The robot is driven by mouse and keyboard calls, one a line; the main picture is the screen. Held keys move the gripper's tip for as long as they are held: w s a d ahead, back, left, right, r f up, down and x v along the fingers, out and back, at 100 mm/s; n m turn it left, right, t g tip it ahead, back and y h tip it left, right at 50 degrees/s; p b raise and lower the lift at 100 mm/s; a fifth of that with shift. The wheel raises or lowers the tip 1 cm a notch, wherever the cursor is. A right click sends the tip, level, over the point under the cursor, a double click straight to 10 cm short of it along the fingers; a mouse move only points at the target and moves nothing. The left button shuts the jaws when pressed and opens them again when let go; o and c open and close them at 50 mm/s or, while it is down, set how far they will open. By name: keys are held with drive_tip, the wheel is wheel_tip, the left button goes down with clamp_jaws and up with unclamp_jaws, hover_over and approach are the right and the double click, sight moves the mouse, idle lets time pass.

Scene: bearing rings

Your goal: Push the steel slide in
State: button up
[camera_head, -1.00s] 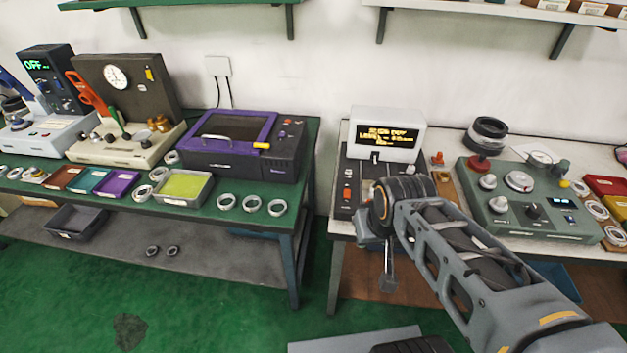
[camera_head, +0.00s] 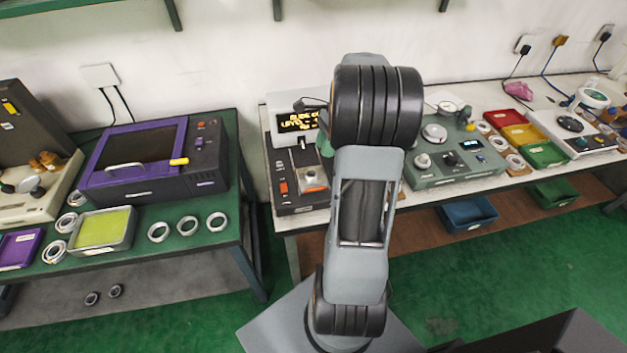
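A black device (camera_head: 283,200) with a lit display box (camera_head: 297,122) stands at the left end of the white bench. The yellow text on the display is partly covered by my arm and hard to read. A small pale metal block (camera_head: 312,179) on the device's front right looks like the steel slide. How far out it sits cannot be told. My arm rises in front of the device's right side and hides part of it. My gripper is not visible; the arm's large dark joint covers that area.
A green-grey control box (camera_head: 455,165) with knobs stands right of my arm. Coloured trays (camera_head: 520,135) lie farther right. A purple-framed machine (camera_head: 150,165) and several rings are on the green table at left. A gap separates the two tables.

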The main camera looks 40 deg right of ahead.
drive_tip(key=m, duration=0.1)
approach(313, 184)
drive_tip(key=s+a+f, duration=0.1)
drive_tip(key=a, duration=0.1)
drive_tip(key=s+a+f, duration=0.1)
drive_tip(key=a+f, duration=0.1)
drive_tip(key=s+a+f, duration=0.1)
drive_tip(key=a, duration=0.1)
drive_tip(key=shift+a+f+p, duration=0.1)
drive_tip(key=shift+f+p, duration=0.25)
drive_tip(key=shift+c, duration=0.5)
clamp_jaws()
